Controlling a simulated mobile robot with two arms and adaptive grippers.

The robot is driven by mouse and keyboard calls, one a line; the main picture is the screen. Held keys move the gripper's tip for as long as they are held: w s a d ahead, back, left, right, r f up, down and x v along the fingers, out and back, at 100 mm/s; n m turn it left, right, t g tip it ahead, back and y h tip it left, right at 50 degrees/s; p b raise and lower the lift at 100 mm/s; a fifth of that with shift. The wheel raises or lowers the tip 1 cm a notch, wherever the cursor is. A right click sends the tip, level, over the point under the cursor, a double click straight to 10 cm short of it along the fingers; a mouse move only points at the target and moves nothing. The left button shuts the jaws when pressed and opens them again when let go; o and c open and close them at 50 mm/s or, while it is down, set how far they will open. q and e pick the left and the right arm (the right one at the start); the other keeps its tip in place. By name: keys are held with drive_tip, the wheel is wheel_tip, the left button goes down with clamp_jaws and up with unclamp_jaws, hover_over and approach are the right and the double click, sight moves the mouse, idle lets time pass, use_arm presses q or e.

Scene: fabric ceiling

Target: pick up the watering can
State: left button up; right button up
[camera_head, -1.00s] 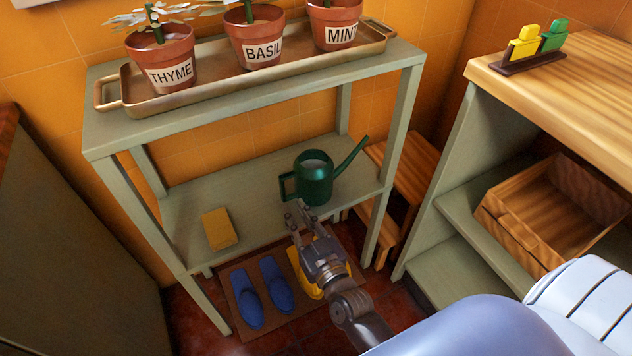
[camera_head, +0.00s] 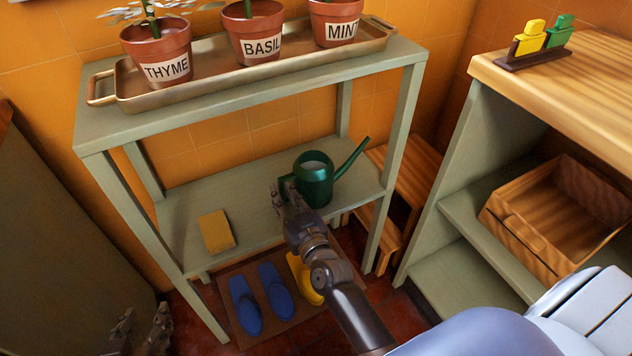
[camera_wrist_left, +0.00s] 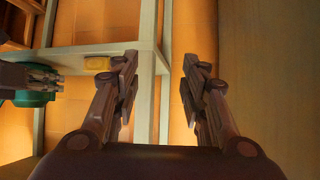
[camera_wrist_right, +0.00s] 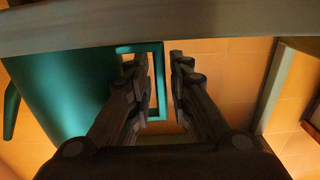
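The green watering can (camera_head: 316,184) stands upright on the lower shelf, its spout pointing right and its handle left. It also shows in the right wrist view (camera_wrist_right: 60,90), where its squarish handle (camera_wrist_right: 159,90) is partly behind a finger. My right gripper (camera_head: 284,194) is open at the can's handle side; I cannot tell whether its fingers straddle or touch the handle. In the right wrist view the gripper (camera_wrist_right: 162,75) shows a gap between its fingers. My left gripper (camera_head: 140,335) is low at the left, open and empty in the left wrist view (camera_wrist_left: 157,80).
A yellow box (camera_head: 216,232) lies left on the lower shelf (camera_head: 185,205). The top shelf holds a tray (camera_head: 140,104) of potted herbs. Blue slippers (camera_head: 245,304) are on a mat below. A wooden stool (camera_head: 412,175) and a cabinet (camera_head: 462,160) stand to the right.

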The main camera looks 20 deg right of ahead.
drive_tip(key=shift+w, duration=0.55)
use_arm(q)
drive_tip(key=shift+w+d+r+t, duration=0.25)
drive_tip(key=shift+w+r+t, duration=0.15)
drive_tip(key=shift+w+r, duration=0.15)
drive_tip(key=shift+s, duration=0.1)
use_arm(e)
clamp_jaws()
drive_tip(key=shift+r, duration=0.15)
